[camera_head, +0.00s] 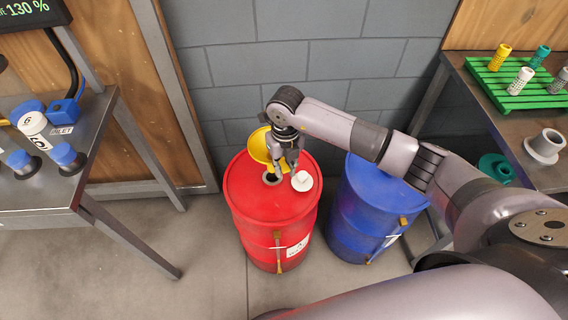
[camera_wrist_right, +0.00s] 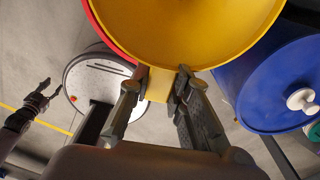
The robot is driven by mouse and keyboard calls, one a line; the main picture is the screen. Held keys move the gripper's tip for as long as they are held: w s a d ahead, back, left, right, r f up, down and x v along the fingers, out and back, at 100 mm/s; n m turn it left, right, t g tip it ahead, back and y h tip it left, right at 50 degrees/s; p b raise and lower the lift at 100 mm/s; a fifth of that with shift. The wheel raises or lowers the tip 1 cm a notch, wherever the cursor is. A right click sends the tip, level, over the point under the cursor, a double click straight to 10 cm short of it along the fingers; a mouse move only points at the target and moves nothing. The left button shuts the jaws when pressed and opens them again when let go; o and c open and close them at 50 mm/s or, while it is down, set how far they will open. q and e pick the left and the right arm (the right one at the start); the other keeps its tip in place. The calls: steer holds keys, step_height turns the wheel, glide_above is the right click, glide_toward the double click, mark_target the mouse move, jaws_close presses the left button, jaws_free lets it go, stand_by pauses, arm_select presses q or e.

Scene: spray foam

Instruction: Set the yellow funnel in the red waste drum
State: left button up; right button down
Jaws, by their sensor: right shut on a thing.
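The yellow funnel (camera_head: 260,146) is above the back of the red waste drum (camera_head: 262,205) in the head view. My right gripper (camera_head: 283,172) is shut on the funnel's flat tab, which shows between its fingers in the wrist view (camera_wrist_right: 160,84). The funnel's wide bowl (camera_wrist_right: 200,25) fills the top of that view. A dark round opening (camera_head: 271,178) shows in the drum lid, close below the gripper. The funnel's spout is hidden, so I cannot tell whether it is in the opening. My left gripper (camera_wrist_right: 50,90) appears open and empty in the wrist view.
A white cap (camera_head: 302,182) lies on the drum lid, right of the opening. A blue drum (camera_head: 365,215) stands close on the right. Metal tables stand at left (camera_head: 85,130) and right (camera_head: 470,95). A grey block wall (camera_head: 250,65) is behind.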

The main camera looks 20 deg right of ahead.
steer(key=shift+a+f+b, duration=0.1)
steer(key=shift+f+b, duration=1)
steer(key=shift+f, duration=0.1)
steer(key=shift+f+b, duration=0.55)
steer(key=shift+f, duration=0.25)
steer(key=shift+f+b, duration=0.4)
steer(key=shift+f, duration=0.05)
steer(key=shift+f+b, duration=2.65)
steer(key=shift+f, duration=0.8)
steer(key=c, duration=1.4)
jaws_free()
